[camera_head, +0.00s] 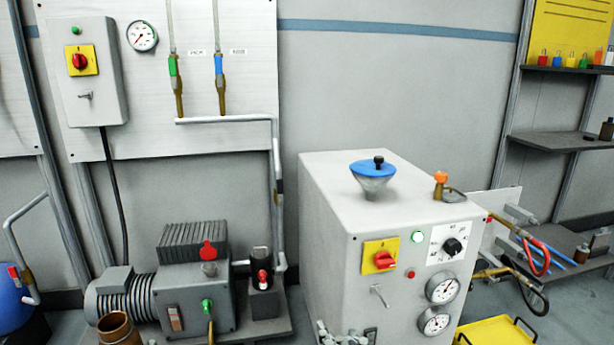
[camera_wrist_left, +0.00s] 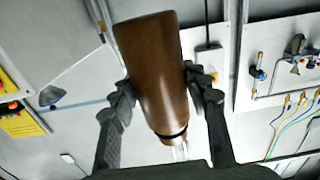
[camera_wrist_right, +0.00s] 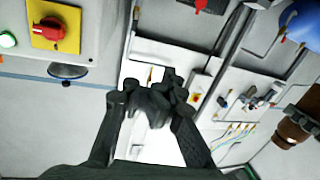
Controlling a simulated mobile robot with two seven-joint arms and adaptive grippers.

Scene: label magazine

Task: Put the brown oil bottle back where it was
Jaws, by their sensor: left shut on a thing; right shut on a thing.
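The brown oil bottle (camera_wrist_left: 158,75) is held between the two fingers of my left gripper (camera_wrist_left: 164,92); its narrow neck end points toward the palm. It also shows at the right edge of the right wrist view (camera_wrist_right: 291,130). A brown cylinder (camera_head: 120,330) cut off at the bottom left of the head view looks like the same bottle; my left fingers do not show there. My right gripper (camera_wrist_right: 157,102) has its fingertips together on something too small or hidden to make out. Its tips show at the bottom of the head view (camera_head: 345,336), before the white cabinet.
The white cabinet (camera_head: 330,220) carries a blue funnel (camera_head: 373,172), a switch and gauges. A pump (camera_head: 190,285) stands left of it. At the right are a shelf (camera_head: 560,141) with a small dark bottle (camera_head: 606,130), and a yellow tray (camera_head: 495,333) on the floor.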

